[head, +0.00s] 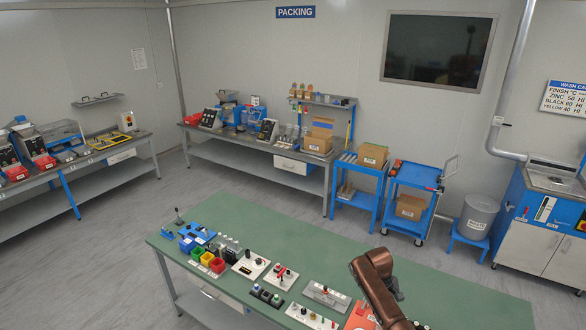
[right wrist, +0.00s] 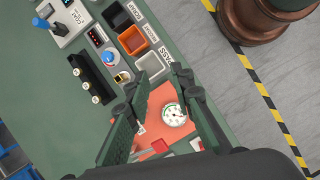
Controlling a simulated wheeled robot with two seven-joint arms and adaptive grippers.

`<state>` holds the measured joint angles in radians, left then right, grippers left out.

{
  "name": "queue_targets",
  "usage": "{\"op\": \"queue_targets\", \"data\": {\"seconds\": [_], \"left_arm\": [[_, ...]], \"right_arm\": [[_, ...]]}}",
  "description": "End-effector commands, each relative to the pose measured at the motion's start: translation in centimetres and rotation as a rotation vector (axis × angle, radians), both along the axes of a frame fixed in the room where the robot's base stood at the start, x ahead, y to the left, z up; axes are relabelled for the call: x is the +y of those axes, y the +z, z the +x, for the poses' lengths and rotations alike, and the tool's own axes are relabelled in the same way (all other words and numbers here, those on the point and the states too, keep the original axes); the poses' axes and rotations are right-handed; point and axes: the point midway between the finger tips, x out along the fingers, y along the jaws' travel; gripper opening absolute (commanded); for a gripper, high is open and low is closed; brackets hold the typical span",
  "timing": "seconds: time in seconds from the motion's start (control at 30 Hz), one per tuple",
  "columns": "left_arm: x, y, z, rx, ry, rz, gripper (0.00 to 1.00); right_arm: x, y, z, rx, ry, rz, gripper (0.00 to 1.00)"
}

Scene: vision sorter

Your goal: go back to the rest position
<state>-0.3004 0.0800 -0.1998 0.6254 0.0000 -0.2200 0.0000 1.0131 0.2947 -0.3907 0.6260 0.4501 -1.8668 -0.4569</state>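My right gripper (right wrist: 163,88) shows in the right wrist view with its two dark fingers spread apart. No object is clasped between them. Beneath and between the fingers lies an orange plate (right wrist: 160,105) with a round white dial (right wrist: 174,115) on it. In the head view my brown right arm reaches in at the bottom right over the green bench (head: 440,290); its gripper cannot be made out there. The orange plate shows partly beside the arm (head: 358,318). My left gripper is in neither view.
The green bench carries coloured bins (head: 207,258) and several control panels. In the right wrist view, small bins (right wrist: 130,42) and a black block with knobs (right wrist: 92,77) stand beside the orange plate. Floor with a striped line (right wrist: 263,92) runs past the bench edge. Blue carts (head: 409,195) stand behind.

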Motion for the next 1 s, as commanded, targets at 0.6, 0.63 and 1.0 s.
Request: {"op": "queue_targets", "data": {"seconds": [0.6,0.63,1.0], "left_arm": [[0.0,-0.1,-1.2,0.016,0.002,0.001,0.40],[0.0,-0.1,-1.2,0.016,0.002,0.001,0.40],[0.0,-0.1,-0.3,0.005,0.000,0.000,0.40]], "right_arm": [[4.4,-12.8,-7.9,-0.131,0.001,0.093,0.22],[4.7,-13.6,-8.9,-0.146,-0.007,0.105,0.22],[5.7,-16.8,-22.4,-0.371,-0.214,0.209,0.22]]}}
